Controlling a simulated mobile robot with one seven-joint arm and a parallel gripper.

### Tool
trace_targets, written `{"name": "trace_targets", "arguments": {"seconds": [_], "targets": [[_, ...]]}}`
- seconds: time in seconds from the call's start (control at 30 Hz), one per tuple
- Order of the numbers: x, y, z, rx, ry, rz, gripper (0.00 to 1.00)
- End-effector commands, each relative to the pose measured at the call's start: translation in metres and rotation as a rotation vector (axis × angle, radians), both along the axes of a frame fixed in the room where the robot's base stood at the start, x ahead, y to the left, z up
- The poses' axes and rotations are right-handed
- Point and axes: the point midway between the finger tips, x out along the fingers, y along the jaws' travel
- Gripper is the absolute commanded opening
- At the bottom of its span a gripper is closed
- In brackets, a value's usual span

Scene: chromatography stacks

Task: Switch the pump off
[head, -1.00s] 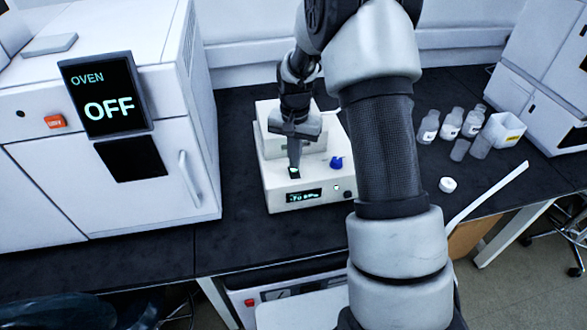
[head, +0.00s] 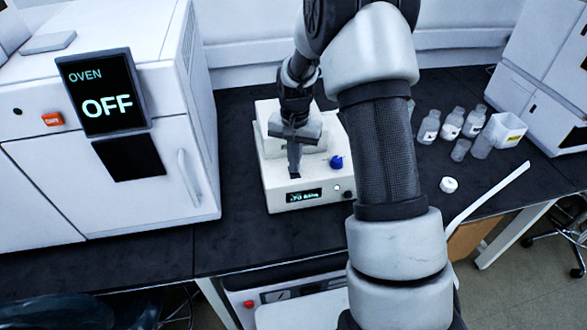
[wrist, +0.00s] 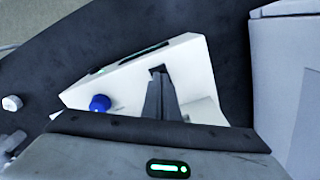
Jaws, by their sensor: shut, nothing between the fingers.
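The pump (head: 278,192) is a white box on the black bench in the head view. It has a lit display (head: 304,195) on its front, with text too small to read surely, and a blue knob (head: 336,162) on top. The pump also shows in the wrist view (wrist: 128,82), with the blue knob (wrist: 99,103). My gripper (head: 294,175) is shut and empty, pointing down with its tips at the pump's top near the front edge. In the wrist view, the tips (wrist: 158,74) meet a small dark spot there, probably the switch, which they mostly hide.
A white oven (head: 95,190) reading OFF stands at the left. Several clear bottles (head: 451,124) and a white tub (head: 507,130) stand at the right, with a white cap (head: 448,184) in front. The bench between oven and pump is clear.

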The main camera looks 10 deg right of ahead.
Motion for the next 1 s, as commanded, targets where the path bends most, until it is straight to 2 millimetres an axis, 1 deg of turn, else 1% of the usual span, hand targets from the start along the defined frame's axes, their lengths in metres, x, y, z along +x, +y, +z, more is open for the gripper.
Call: {"name": "trace_targets", "arguments": {"seconds": [0.23,0.37,0.47,1.0], "targets": [[0.0,0.0,-0.005,0.0,0.0,0.0,0.0],[0.0,0.0,-0.002,0.0,0.0,0.0,0.0],[0.0,0.0,0.003,0.0,0.0,0.0,0.0],[0.0,0.0,0.048,-0.001,-0.002,0.0,0.0]]}}
